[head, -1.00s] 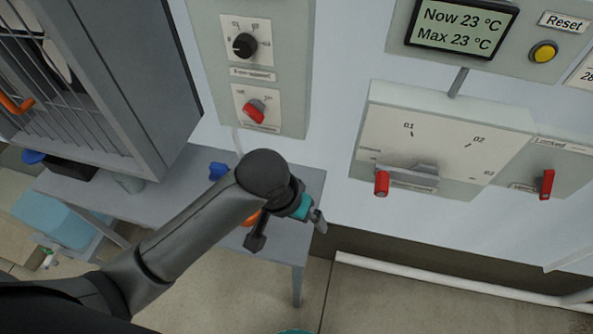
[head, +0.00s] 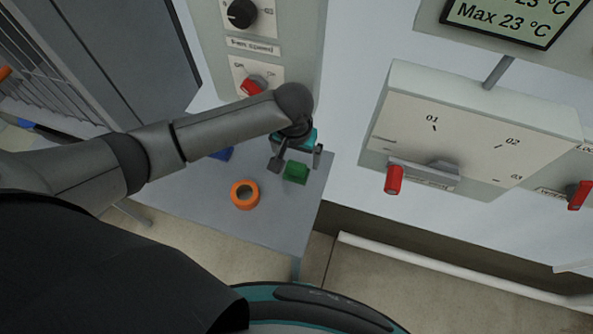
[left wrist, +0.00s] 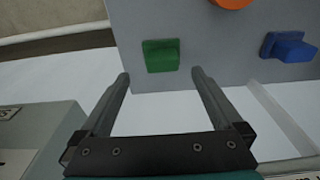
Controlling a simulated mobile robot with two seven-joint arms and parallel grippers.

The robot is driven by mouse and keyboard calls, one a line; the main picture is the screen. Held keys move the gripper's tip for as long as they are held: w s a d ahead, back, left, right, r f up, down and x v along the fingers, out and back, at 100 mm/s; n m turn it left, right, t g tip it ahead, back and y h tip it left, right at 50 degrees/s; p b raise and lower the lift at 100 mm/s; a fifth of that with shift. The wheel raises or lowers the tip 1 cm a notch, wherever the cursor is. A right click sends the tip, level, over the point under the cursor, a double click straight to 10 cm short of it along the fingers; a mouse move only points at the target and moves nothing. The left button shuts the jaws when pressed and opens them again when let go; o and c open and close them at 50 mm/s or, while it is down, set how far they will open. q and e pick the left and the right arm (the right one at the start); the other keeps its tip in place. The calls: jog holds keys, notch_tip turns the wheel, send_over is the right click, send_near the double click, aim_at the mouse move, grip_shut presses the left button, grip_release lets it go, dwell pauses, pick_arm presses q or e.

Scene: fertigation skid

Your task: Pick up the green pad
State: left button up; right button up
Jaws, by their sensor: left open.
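The green pad (head: 296,172) is a small block on the grey table (head: 205,193), near its right edge. In the left wrist view the green pad (left wrist: 161,55) lies beyond and between the fingertips, apart from them. My left gripper (head: 297,160) is open and empty, close to the pad. It also shows in the left wrist view (left wrist: 160,78) with its fingers spread. My right gripper is not in view.
An orange ring (head: 245,195) lies left of the pad, and a blue block (head: 221,153) lies further back, partly behind my arm. A wall panel with a red switch (head: 253,86) is behind the arm. A box with a red lever (head: 394,179) is on the right.

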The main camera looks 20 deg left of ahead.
aim_at(296, 166)
pick_arm(q)
notch_tip(296, 166, down, 2)
jog(key=shift+w+f, duration=0.1)
jog(key=shift+w, duration=0.05)
jog(key=f, duration=0.2)
jog(key=f+b, duration=0.1)
jog(key=f, duration=0.1)
jog(key=shift+w+a+f+b, duration=0.15)
jog(key=shift+w+f+b, duration=0.05)
jog(key=shift+f+b, duration=0.15)
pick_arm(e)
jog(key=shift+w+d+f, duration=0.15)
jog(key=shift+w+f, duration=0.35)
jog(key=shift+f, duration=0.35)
pick_arm(q)
jog(key=c, duration=1.2)
